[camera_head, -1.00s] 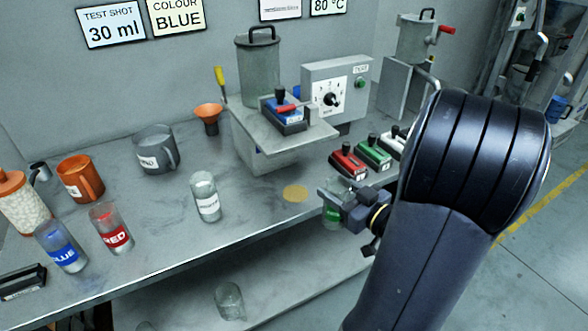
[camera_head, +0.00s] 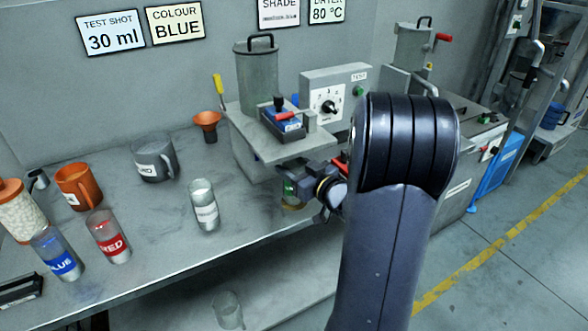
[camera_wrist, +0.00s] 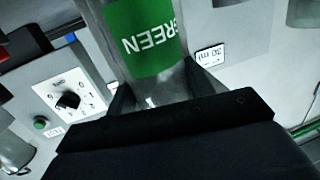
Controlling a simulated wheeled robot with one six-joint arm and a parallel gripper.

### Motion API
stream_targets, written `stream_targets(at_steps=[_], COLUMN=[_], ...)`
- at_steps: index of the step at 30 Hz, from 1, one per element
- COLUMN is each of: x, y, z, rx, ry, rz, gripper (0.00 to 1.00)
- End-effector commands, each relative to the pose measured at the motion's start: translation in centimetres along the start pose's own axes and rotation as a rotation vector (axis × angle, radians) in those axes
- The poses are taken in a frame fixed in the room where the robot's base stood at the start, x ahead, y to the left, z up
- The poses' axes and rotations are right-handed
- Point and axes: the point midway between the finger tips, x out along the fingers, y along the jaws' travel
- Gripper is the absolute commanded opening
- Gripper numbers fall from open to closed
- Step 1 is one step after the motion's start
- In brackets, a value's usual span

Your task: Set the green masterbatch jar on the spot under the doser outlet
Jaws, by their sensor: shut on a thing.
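The green masterbatch jar (camera_head: 289,190) is in my gripper (camera_head: 296,183), beside the front of the doser (camera_head: 265,147). In the wrist view its green label (camera_wrist: 150,42) reads upside down, and the fingers of my gripper (camera_wrist: 160,90) are shut around the clear glass. The round tan spot (camera_head: 293,206) on the bench shows just below the jar, mostly covered by it. I cannot tell whether the jar touches the bench. The doser outlet is hidden.
A clear jar with a white label (camera_head: 204,207) stands left of the spot. The red jar (camera_head: 108,237) and blue jar (camera_head: 56,252) stand farther left. The bench between the clear jar and grey jug (camera_head: 154,157) is free.

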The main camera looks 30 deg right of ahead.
Motion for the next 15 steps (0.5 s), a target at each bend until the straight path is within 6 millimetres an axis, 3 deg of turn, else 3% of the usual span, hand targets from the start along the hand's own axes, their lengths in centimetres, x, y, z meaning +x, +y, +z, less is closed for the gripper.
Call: stream_targets(at_steps=[12, 13, 15], x=[0.02, 0.02, 0.01], y=[0.02, 0.02, 0.02], z=[1.05, 1.06, 0.95], rx=[-0.001, 0.000, 0.000], ry=[0.000, 0.000, 0.000], rz=[0.001, 0.001, 0.001], gripper=[0.10, 0.51, 0.56])
